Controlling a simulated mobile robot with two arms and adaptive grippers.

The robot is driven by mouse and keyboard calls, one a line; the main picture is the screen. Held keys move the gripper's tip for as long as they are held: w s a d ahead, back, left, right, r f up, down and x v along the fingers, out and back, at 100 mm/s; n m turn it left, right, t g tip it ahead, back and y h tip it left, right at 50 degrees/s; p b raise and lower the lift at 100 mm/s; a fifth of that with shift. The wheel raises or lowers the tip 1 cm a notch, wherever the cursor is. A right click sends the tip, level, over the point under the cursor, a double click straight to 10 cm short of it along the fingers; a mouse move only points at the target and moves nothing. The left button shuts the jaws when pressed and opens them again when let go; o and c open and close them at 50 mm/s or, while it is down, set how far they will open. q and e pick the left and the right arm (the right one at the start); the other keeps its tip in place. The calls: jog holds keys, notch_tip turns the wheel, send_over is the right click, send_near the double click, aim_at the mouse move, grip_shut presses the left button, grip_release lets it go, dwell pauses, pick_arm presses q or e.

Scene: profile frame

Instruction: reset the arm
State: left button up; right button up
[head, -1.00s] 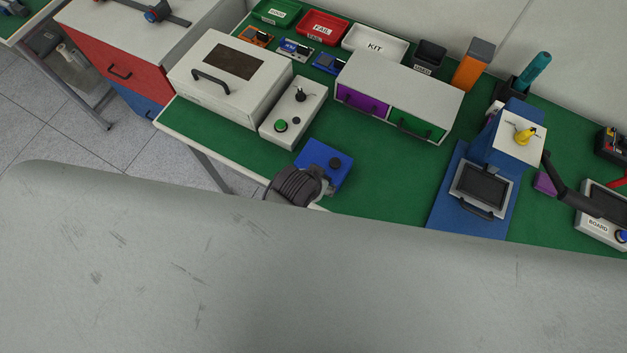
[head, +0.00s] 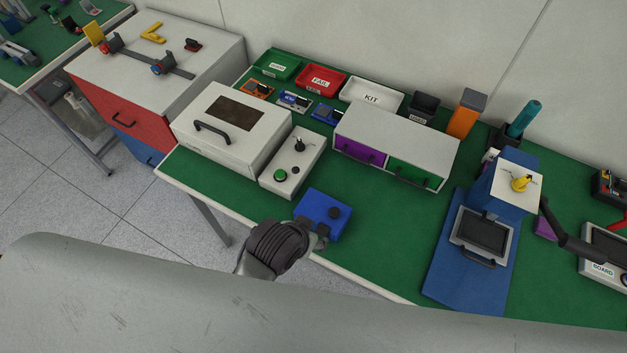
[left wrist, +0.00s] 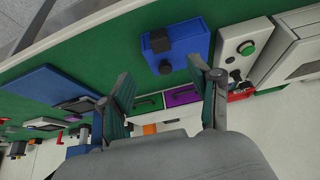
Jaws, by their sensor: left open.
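My left gripper (head: 318,236) is at the bench's front edge, at the near left corner of a blue box with a dark knob (head: 322,212). In the left wrist view the two fingers of my left gripper (left wrist: 165,95) stand wide apart with nothing between them. The blue box (left wrist: 185,40) shows beyond them there; whether a finger touches it I cannot tell. My right gripper is in neither view.
A grey control box with a green button (head: 292,160), a lidded white box (head: 225,135) and a drawer cabinet (head: 395,140) stand behind. A blue press-like fixture (head: 470,240) stands right. Green bench top (head: 390,225) is clear between blue box and fixture.

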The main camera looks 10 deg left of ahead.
pick_arm(q)
jog(key=s+a+f+g+b, duration=0.1)
jog(key=s+a+f+b, duration=0.15)
jog(key=f, duration=0.75)
jog(key=s+a+f+y+b, duration=0.1)
jog(key=s+a+f+b, duration=0.15)
jog(key=f, duration=0.85)
jog(key=s+a+f+g+b, duration=0.1)
jog(key=s+f+b, duration=0.15)
jog(key=f, duration=0.75)
jog(key=s+a+f+g+b, duration=0.1)
jog(key=s+a+f+b, duration=0.2)
jog(key=s+f, duration=0.6)
jog(key=s+a+f+n+g+y+b, duration=0.1)
jog(key=s+a+f+b, duration=0.3)
jog(key=s+a+f, duration=0.4)
notch_tip(320, 180, down, 3)
jog(key=shift+s+f+n, duration=0.2)
jog(key=shift+s+n, duration=0.1)
jog(key=shift+s, duration=0.95)
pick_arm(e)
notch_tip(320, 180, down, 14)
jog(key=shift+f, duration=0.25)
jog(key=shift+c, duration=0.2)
